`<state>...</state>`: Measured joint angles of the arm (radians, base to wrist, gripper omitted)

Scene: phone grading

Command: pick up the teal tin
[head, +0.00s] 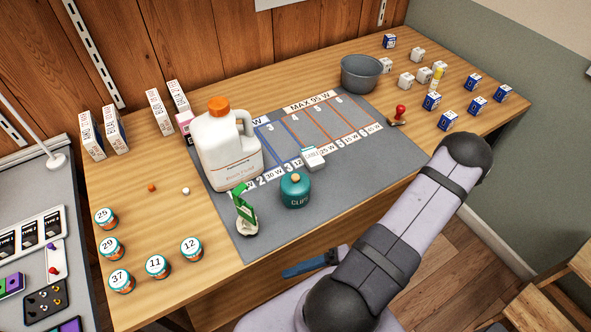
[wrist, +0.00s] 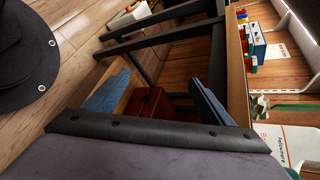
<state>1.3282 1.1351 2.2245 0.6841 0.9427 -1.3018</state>
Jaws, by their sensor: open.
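The teal tin (head: 295,191) is a short round tin with a tan knob on its lid and white lettering reading CLIPS. In the head view it stands upright on the grey mat (head: 348,195), near its front edge. I cannot make it out in the wrist view. My gripper (wrist: 160,80) is open, its two blue fingers apart with nothing held between them. In the head view a blue finger shows low in front of the table, below and apart from the tin; the rest is hidden behind my arm.
A white jug (head: 226,150) with an orange cap stands behind and left of the tin. A green clip-like item on a pale round base (head: 246,222) stands close to its left. A small white box (head: 313,158) lies behind it. A grey bowl (head: 361,75) is farther back.

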